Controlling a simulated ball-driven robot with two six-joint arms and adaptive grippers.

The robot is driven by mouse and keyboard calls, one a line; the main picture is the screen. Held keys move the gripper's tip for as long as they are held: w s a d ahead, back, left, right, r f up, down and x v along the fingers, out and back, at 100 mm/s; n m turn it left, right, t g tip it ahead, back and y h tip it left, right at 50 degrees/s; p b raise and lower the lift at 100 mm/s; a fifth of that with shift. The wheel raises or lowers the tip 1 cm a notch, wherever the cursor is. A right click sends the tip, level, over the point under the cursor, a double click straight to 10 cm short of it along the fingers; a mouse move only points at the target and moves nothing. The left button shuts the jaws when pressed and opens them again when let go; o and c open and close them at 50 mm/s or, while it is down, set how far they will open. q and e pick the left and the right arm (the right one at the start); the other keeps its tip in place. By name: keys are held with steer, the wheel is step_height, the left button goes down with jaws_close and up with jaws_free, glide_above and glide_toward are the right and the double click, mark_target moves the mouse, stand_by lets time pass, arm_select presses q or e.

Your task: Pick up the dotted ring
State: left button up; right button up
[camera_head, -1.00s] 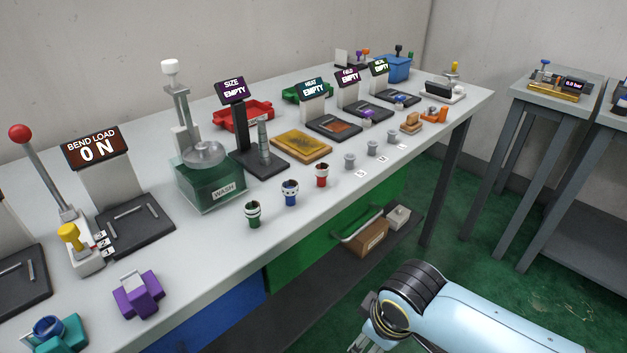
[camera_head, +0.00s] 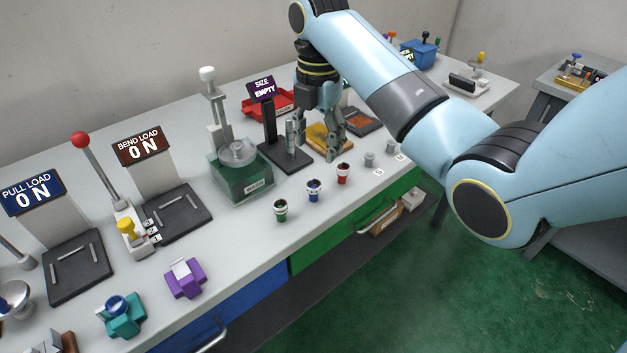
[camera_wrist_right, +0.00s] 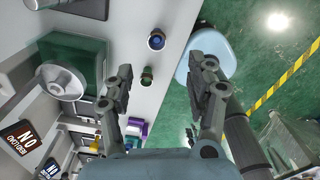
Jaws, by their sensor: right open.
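Three small dark-topped pieces stand in a row near the bench's front edge: green (camera_head: 281,211), blue (camera_head: 313,190) and red (camera_head: 343,174). The blue one seems to have pale dots on its band, but the marks are too small to be sure which is the dotted ring. My right gripper (camera_head: 319,150) is open and empty, pointing down above the bench behind the row, by the yellow-brown plate (camera_head: 318,136). In the right wrist view, the blue piece (camera_wrist_right: 156,40) and green piece (camera_wrist_right: 147,76) show between and beyond the open fingers (camera_wrist_right: 160,68). My left gripper is out of view.
The green wash tank (camera_head: 240,178) and the black SIZE stand (camera_head: 287,158) stand left of my gripper. Grey spools (camera_head: 370,159) are to the right. A purple holder (camera_head: 185,278) and a teal holder (camera_head: 122,318) sit at the left front.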

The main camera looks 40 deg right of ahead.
glide_above(314, 187)
steer(key=f, duration=0.4)
steer(key=shift+s+d+f, duration=0.15)
steer(key=shift+s+d, duration=0.05)
steer(key=shift+d, duration=0.05)
steer(key=f, duration=0.4)
steer(key=f+p, duration=0.1)
steer(key=f, duration=0.1)
steer(key=shift+w+a, duration=0.2)
steer(key=shift+a, duration=0.1)
steer(key=shift+r, duration=0.1)
steer(key=c, duration=1.1)
